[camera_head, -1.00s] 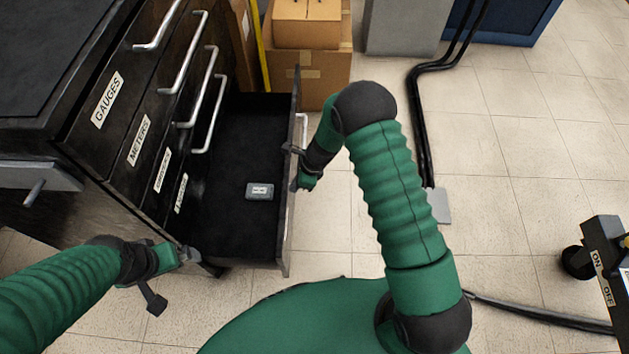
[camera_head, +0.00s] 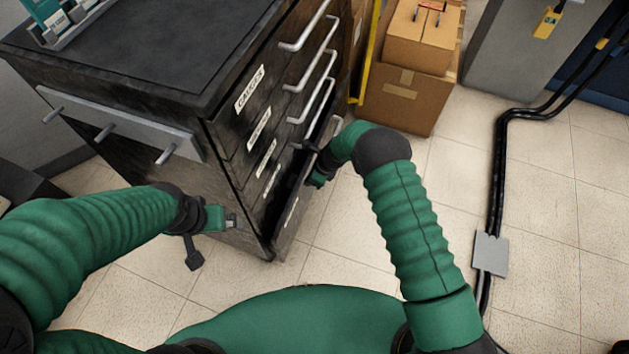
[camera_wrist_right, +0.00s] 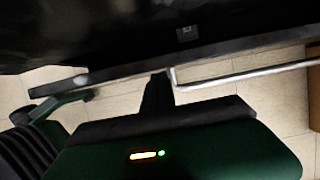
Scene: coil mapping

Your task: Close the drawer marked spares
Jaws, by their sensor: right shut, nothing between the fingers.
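The dark cabinet (camera_head: 160,190) stands at the left in the head view, with a column of labelled drawers. Its lowest drawer (camera_head: 291,212) stands out by a narrow gap; its label is too small to read. In the right wrist view the drawer's top edge (camera_wrist_right: 225,48) and silver handle (camera_wrist_right: 245,77) show, with a small grey item (camera_wrist_right: 188,33) inside. My right gripper (camera_head: 316,181) is shut and empty at the outer face of this drawer; it also shows in the wrist view (camera_wrist_right: 160,80). My left gripper (camera_head: 232,221) is by the cabinet's near lower corner, its jaws unclear.
Cardboard boxes (camera_head: 405,95) and a yellow post (camera_head: 367,55) stand beyond the cabinet. Black cables (camera_head: 497,170) run along the floor at the right, under a grey plate (camera_head: 491,254).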

